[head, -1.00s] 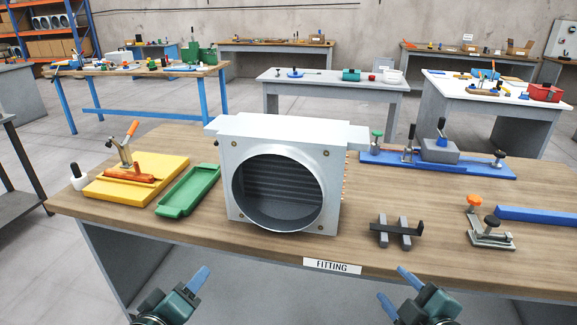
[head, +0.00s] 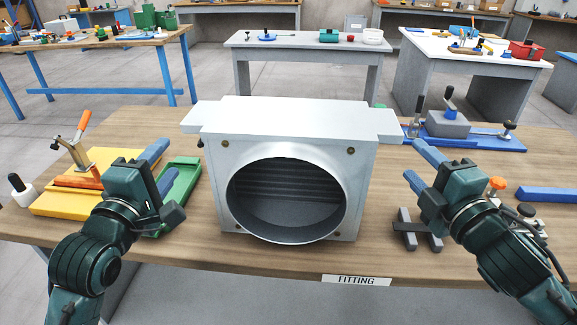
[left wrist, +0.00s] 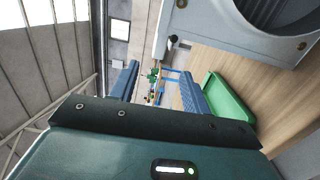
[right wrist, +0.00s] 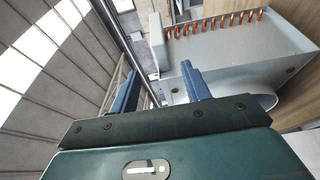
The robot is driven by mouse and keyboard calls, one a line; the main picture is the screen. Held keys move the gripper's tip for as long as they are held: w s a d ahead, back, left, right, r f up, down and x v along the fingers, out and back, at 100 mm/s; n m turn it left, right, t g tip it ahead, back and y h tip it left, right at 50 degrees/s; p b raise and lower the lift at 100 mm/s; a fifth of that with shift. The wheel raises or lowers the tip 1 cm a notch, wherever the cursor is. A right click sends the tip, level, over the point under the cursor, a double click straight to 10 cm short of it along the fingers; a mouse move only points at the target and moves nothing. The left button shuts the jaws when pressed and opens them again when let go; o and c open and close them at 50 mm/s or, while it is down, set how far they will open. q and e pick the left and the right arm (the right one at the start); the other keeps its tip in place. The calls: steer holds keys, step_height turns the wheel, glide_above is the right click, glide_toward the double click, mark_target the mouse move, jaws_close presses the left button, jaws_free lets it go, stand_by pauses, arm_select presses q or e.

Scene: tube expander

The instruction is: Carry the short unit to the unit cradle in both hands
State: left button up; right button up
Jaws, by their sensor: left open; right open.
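The short unit (head: 290,120) is a pale grey metal box with a round duct opening in front and a flange jutting out on each side at the top. It stands upright on the wooden bench. It also shows in the left wrist view (left wrist: 215,25) and, with a row of copper tube ends, in the right wrist view (right wrist: 235,55). My left gripper (head: 163,165) is open and empty, left of the unit and apart from it. My right gripper (head: 420,167) is open and empty, right of the unit and apart from it. I cannot tell which thing is the unit cradle.
A green tray (head: 184,181) and a yellow board with a clamp (head: 45,204) lie left of the unit. Grey bars (head: 405,236) and a blue fixture (head: 475,143) lie to the right. A grey table (head: 262,56) stands behind, across open floor.

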mark_target(192, 129)
arm_select(q)
steer(key=shift+s+d, duration=0.1)
arm_select(e)
steer(key=shift+s+d, duration=0.1)
arm_select(q)
steer(key=w, duration=0.4)
steer(key=w+d, duration=0.1)
steer(key=w, duration=0.8)
steer(key=shift+w+d, duration=0.1)
steer(key=shift+d, duration=0.2)
arm_select(e)
steer(key=x, duration=1.3)
arm_select(q)
jaws_close()
arm_select(e)
jaws_close()
